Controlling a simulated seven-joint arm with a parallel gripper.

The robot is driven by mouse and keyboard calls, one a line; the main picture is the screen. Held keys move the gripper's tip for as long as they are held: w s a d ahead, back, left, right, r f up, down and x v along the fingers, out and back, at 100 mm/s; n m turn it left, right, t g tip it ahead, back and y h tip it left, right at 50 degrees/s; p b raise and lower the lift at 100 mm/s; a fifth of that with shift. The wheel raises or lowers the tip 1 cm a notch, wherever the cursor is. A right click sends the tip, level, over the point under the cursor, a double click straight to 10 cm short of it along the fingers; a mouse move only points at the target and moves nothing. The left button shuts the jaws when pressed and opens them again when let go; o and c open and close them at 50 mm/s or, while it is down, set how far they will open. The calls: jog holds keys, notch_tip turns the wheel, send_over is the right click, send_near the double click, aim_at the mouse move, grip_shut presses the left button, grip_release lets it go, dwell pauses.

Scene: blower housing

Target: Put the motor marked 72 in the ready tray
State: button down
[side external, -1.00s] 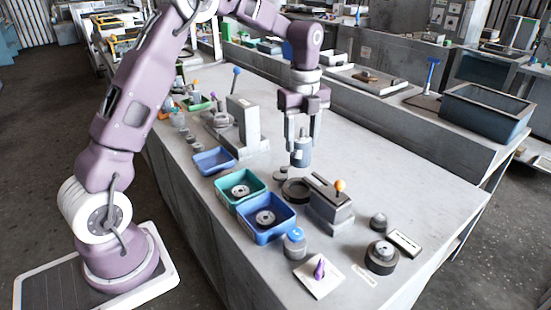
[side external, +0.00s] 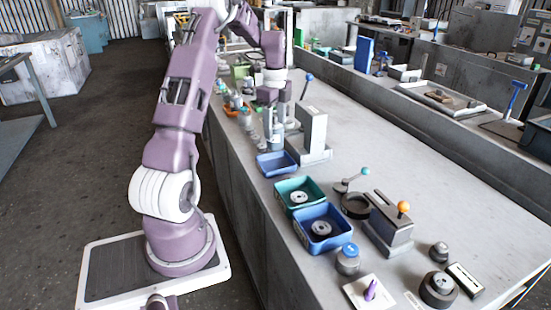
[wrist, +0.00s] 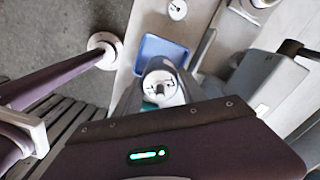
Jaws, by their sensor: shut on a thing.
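My gripper (side external: 274,125) is shut on a grey-blue cylindrical motor (side external: 276,141), held upright at the far left part of the bench, beside the grey upright fixture. In the wrist view the motor's pale round top (wrist: 159,87) shows between the fingers; dark marks are on it, but I cannot read a number. A small empty blue tray (side external: 270,171) lies just nearer than the motor. Nearer still are a teal tray (side external: 284,203) and a larger blue tray (side external: 304,238), each holding a round pale-centred part. No label shows which is the ready tray.
The grey upright fixture (side external: 313,135) with a blue-knobbed lever stands close right of my gripper. Several small parts and a green tray (side external: 240,71) are behind. An orange-knobbed fixture (side external: 388,225) and a blue-topped cylinder (side external: 348,260) stand nearer. The right middle of the bench is clear.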

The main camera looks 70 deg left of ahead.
aim_at(275, 146)
notch_tip(275, 146, down, 7)
jog(key=shift+w, duration=0.1)
jog(key=shift+f, duration=0.15)
jog(key=c, duration=0.7)
grip_release()
jog(key=shift+o, duration=0.2)
